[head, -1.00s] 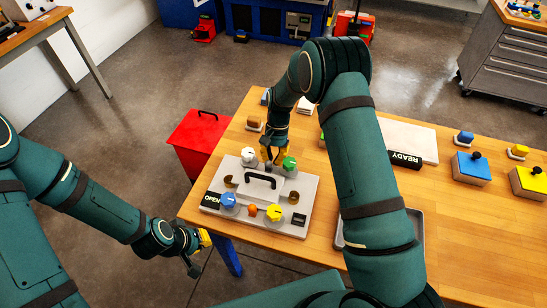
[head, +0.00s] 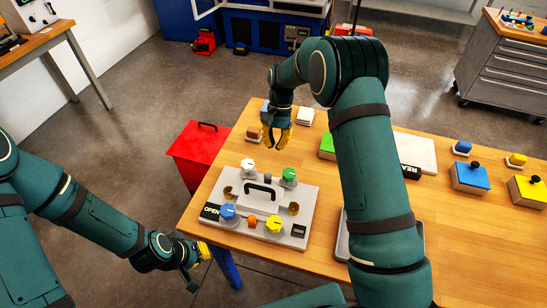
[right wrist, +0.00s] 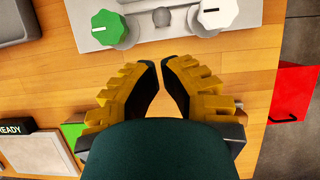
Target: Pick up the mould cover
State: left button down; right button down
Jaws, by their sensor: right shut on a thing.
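The mould cover (head: 262,205) is a pale plate with a black arched handle (head: 261,187). It lies on the grey mould base (head: 305,208), with a white knob (head: 247,166), green knob (head: 289,175), blue knob (head: 228,212) and yellow knob (head: 274,223) around it. My right gripper (head: 276,140) is above the table beyond the base, apart from the cover. In the right wrist view its fingers (right wrist: 160,72) lean together with a narrow gap; whatever they hold is hidden. My left gripper (head: 199,265) hangs off the table's left edge, its jaws unclear.
A red bin (head: 195,155) stands left of the table. A tray (head: 342,240) lies partly behind my right arm. A white board (head: 418,150), a blue box (head: 470,177) and a yellow box (head: 528,191) are to the right. An OPEN label (head: 210,211) sits on the base.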

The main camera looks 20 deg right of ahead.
aim_at(262, 201)
jog(key=k+j, duration=0.2)
jog(key=k, duration=0.3)
jog(key=k+j, duration=0.25)
jog(key=k, duration=0.2)
